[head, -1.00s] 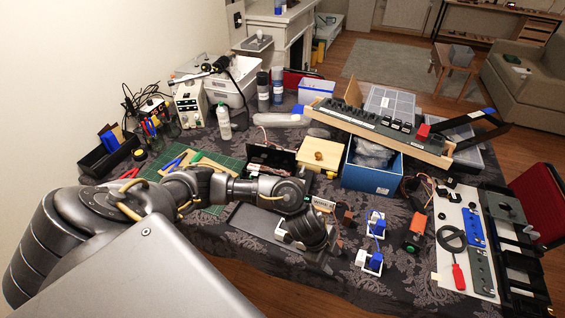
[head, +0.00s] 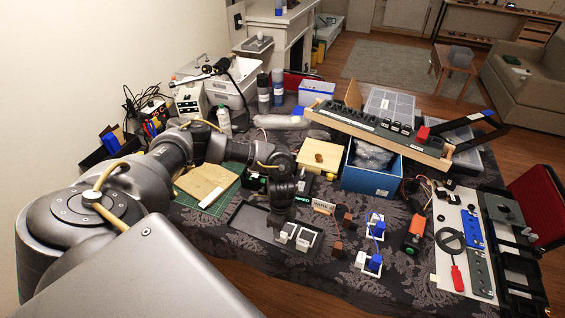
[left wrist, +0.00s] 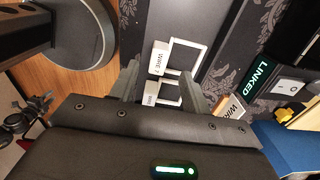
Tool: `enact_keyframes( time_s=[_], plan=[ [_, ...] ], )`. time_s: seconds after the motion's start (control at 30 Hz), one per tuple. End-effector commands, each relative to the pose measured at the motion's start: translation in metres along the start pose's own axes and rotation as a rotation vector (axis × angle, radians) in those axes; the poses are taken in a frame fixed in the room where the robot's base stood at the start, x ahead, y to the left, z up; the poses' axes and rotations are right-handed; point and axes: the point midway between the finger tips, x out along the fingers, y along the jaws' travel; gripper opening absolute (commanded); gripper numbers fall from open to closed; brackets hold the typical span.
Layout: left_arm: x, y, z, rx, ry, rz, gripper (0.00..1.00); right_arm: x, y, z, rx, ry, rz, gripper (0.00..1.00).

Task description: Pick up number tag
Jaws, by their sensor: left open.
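Two white number tags, a left one (head: 284,236) and a right one (head: 304,240), stand at the right end of a dark tray (head: 243,224) in the head view. In the left wrist view, one tag (left wrist: 159,59) has lettering that seems to read "WIRE 2", beside a white square frame; the other (left wrist: 151,93) is partly hidden. My left gripper (head: 281,218) is just behind the tags in the head view. In the left wrist view my open left gripper (left wrist: 160,86) has a finger on each side of the tags, with nothing visibly held. My right gripper is not in view.
A wooden-edged "WIRE" tag (head: 323,206) stands right of the tray. Blue-and-white plugs (head: 371,262), an orange-topped switch (head: 415,232) and a blue box (head: 371,179) lie farther right. A green "LINKED" panel (left wrist: 262,77) shows in the left wrist view.

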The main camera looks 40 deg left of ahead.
Motion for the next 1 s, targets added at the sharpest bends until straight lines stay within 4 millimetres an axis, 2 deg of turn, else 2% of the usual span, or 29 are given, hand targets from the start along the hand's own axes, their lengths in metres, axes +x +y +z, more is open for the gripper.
enact_keyframes(
  time_s=[0.27,0.4,0.5,0.6,0.83,0.87,1.0],
  plan=[
    [0.011,0.001,0.0,0.0,-0.002,0.002,0.47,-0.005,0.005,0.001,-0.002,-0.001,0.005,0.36],
    [0.031,0.003,-0.001,0.0,-0.003,0.002,0.47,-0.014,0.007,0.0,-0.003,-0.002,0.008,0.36],
    [0.046,0.002,-0.002,-0.001,0.0,0.001,0.47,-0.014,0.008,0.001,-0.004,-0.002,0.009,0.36],
    [0.053,0.002,-0.001,0.0,0.0,0.0,0.47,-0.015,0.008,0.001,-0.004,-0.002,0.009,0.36],
    [0.056,0.002,-0.001,0.0,0.001,-0.001,0.47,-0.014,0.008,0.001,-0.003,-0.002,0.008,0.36],
    [0.056,0.002,-0.001,0.0,0.001,-0.001,0.46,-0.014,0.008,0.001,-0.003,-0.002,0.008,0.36],
    [0.055,0.002,-0.001,0.0,0.001,-0.001,0.28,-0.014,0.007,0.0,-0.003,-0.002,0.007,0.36]
  ],
)
